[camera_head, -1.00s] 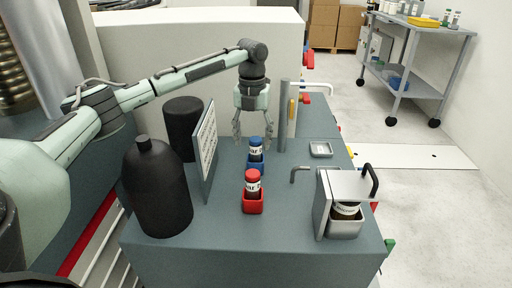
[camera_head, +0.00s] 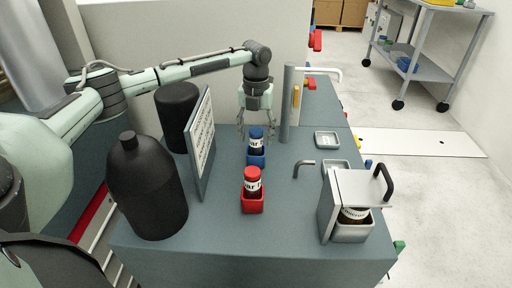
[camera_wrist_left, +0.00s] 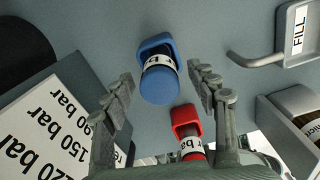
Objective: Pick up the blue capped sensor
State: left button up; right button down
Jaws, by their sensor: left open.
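The blue capped sensor (camera_head: 255,142) stands upright in a blue holder (camera_head: 257,161) on the grey bench. In the left wrist view its blue cap (camera_wrist_left: 159,84) lies between the finger lines, and the label shows beside it. My left gripper (camera_head: 256,133) is open, pointing down, just behind and above the blue cap; the fingers do not touch it. In the left wrist view the open fingers (camera_wrist_left: 165,95) flank the cap on both sides. My right gripper does not show.
A red capped sensor (camera_head: 252,180) stands in a red holder in front of the blue one. A sign panel (camera_head: 202,147) and black bottles (camera_head: 147,190) stand left. A vertical post (camera_head: 287,105), a bent pipe (camera_head: 303,167) and a metal box with a handle (camera_head: 350,205) stand right.

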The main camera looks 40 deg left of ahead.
pick_arm(q)
jog(key=shift+f, duration=0.65)
grip_shut()
jog(key=shift+r, duration=0.1)
